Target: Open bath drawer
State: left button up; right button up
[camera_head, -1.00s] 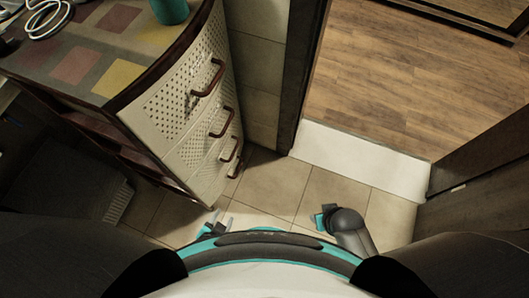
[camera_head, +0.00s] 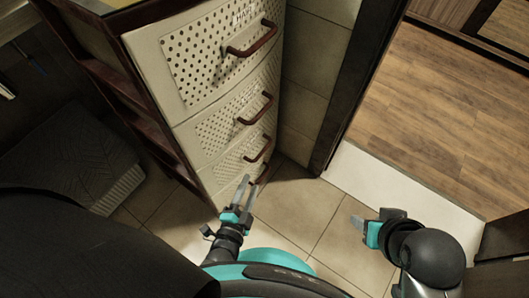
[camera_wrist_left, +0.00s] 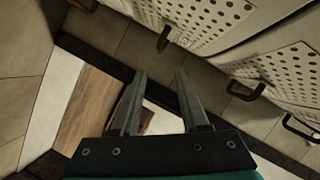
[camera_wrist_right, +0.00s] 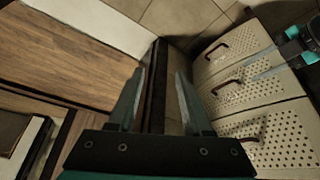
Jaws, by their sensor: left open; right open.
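A cream cabinet (camera_head: 203,105) with perforated, curved drawer fronts stands left of centre in the head view. Its brown bar handles run down the front: a top one (camera_head: 253,46), a second (camera_head: 258,108) and a third (camera_head: 260,150), with part of a lower one behind my left gripper. The drawers look shut. My left gripper (camera_head: 247,186) is open and empty, in front of the lower drawers. In the left wrist view, its fingers (camera_wrist_left: 160,75) lie apart from a handle (camera_wrist_left: 245,91). My right gripper (camera_head: 357,221) is open, to the right; handles (camera_wrist_right: 226,87) show beyond its fingers (camera_wrist_right: 159,74).
A dark door frame (camera_head: 350,110) stands right of the cabinet, with a pale threshold (camera_head: 390,185) and wooden floor (camera_head: 435,120) beyond. A dark grey mat-like object (camera_head: 75,160) lies at left. Tiled floor (camera_head: 295,205) is clear between my grippers.

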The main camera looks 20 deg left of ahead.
aim_at(262, 154)
pick_arm(q)
jog(key=b+x, duration=0.4)
jog(key=x, duration=0.7)
jog(key=shift+b, duration=0.3)
jog(key=shift+w+f+b, duration=0.2)
jog(key=shift+w+b, duration=0.2)
jog(key=shift+w, duration=0.3)
jog(key=shift+w+f+b, duration=0.15)
jog(key=shift+w+b, duration=0.2)
jog(key=shift+w, duration=0.35)
jog(key=shift+w+f, duration=0.1)
jog(key=shift+w, duration=0.3)
pick_arm(e)
jog(key=w+a+r+t+y, duration=0.1)
jog(key=w+a+t+y, duration=0.1)
jog(key=a+t, duration=0.3)
jog(key=w+a+r+t+y, duration=0.2)
jog(key=a+t+y, duration=0.1)
jog(key=a+t, duration=0.2)
jog(key=shift+w+a+t+y, duration=0.3)
jog(key=shift+a+t, duration=0.1)
jog(key=shift+t, duration=0.2)
pick_arm(q)
grip_shut()
